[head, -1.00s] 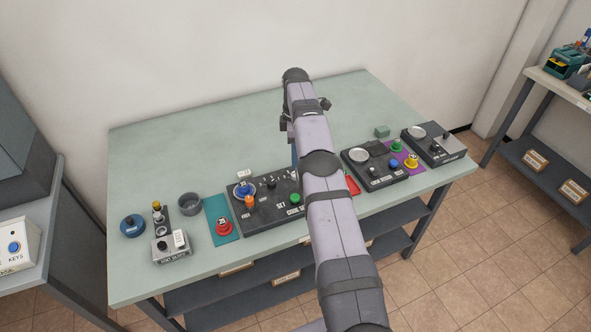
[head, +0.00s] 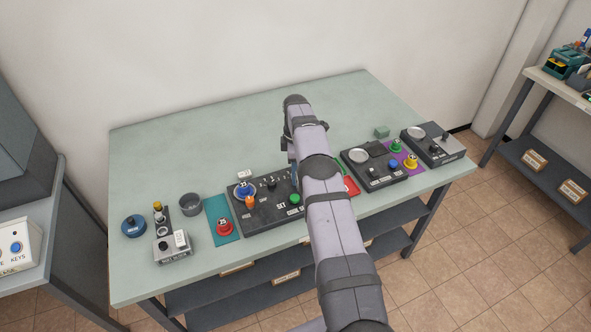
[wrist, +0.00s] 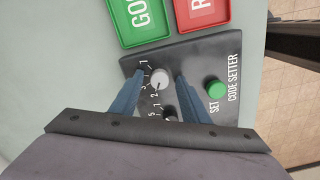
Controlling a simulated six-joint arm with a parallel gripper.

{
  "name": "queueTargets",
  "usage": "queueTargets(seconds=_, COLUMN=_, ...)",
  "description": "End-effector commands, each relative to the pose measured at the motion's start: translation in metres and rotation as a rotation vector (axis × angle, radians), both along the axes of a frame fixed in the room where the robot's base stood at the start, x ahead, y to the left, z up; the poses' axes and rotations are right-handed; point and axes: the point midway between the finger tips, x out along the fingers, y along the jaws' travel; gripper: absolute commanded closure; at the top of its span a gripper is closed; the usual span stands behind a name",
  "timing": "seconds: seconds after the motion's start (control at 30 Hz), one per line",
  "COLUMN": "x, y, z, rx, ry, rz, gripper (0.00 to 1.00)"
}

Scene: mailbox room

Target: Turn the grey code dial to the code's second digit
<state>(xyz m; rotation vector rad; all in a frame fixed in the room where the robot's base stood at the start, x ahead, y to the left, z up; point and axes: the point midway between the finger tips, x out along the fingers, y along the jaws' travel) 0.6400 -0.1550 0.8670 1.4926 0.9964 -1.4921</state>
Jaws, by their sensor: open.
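The black code setter panel (head: 262,213) lies on the green table. In the wrist view the panel (wrist: 243,50) shows a grey dial (wrist: 160,78) with small digits around it, hard to read. My gripper (wrist: 158,77) is open, its two blue fingers on either side of the grey dial with gaps showing; I cannot tell the height of the tips. A darker dial (wrist: 170,115) lies nearer my palm, partly hidden. The green SET button (wrist: 216,89) is to the right. In the head view my arm covers the panel's right end and most of the gripper.
Green (wrist: 140,20) and red (wrist: 202,12) trays lie beside the panel. The table's back is clear.

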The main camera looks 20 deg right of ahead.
Motion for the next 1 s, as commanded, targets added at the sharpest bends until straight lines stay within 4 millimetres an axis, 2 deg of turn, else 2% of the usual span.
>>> queueTargets(seconds=0.17, x=0.0, y=0.0, z=-0.0002, rx=0.0, ry=0.0, rz=0.0, gripper=0.58)
queueTargets(seconds=0.33, x=-0.0001, y=0.0, z=-0.0001, rx=0.0, ry=0.0, rz=0.0, gripper=0.99)
queueTargets(seconds=0.67, x=-0.0001, y=0.0, z=-0.0006, rx=0.0, ry=0.001, rz=-0.023, gripper=0.99)
queueTargets(seconds=1.0, x=0.0001, y=0.0001, z=-0.0021, rx=0.0, ry=0.001, rz=-0.201, gripper=0.99)
